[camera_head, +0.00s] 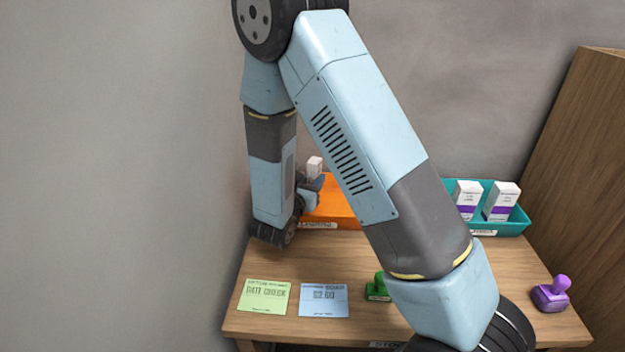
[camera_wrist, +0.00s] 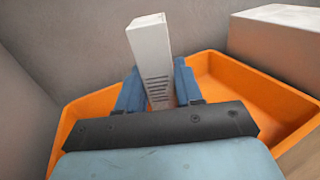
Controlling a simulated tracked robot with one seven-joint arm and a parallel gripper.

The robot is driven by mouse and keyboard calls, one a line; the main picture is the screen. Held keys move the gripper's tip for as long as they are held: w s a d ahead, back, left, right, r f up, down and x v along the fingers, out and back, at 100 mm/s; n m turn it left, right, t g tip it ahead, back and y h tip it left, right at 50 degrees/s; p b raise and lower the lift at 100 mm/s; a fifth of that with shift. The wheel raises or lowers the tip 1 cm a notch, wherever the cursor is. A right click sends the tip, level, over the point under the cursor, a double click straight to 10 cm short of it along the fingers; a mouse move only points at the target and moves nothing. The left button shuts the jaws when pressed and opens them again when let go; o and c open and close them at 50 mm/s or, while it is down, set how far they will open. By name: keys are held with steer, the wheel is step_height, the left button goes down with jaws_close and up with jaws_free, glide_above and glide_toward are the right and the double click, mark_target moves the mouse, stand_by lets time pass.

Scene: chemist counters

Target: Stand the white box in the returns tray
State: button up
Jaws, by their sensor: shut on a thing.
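The white box (camera_wrist: 150,50) is held upright between the two fingers of my gripper (camera_wrist: 158,95) in the wrist view. My gripper is shut on it. The orange tray (camera_wrist: 255,97) lies beneath and around the box in that view. In the head view the white box (camera_head: 314,166) shows small above the left part of the orange tray (camera_head: 338,195), beside my gripper (camera_head: 312,183). The tray's front label is partly hidden by my arm. I cannot tell whether the box's bottom touches the tray floor.
A teal tray (camera_head: 515,228) with two white and purple boxes (camera_head: 501,201) stands to the right. A green card (camera_head: 264,296), a blue card (camera_head: 324,300), a green stamp (camera_head: 377,288) and a purple stamp (camera_head: 551,293) lie on the wooden counter (camera_head: 375,250). Grey walls stand at left and behind.

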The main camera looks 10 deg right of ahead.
steer(key=shift+s+f, duration=0.1)
steer(key=shift+f, duration=0.35)
steer(key=o, duration=1.1)
steer(key=shift+s+f, duration=0.1)
steer(key=shift+f, duration=0.05)
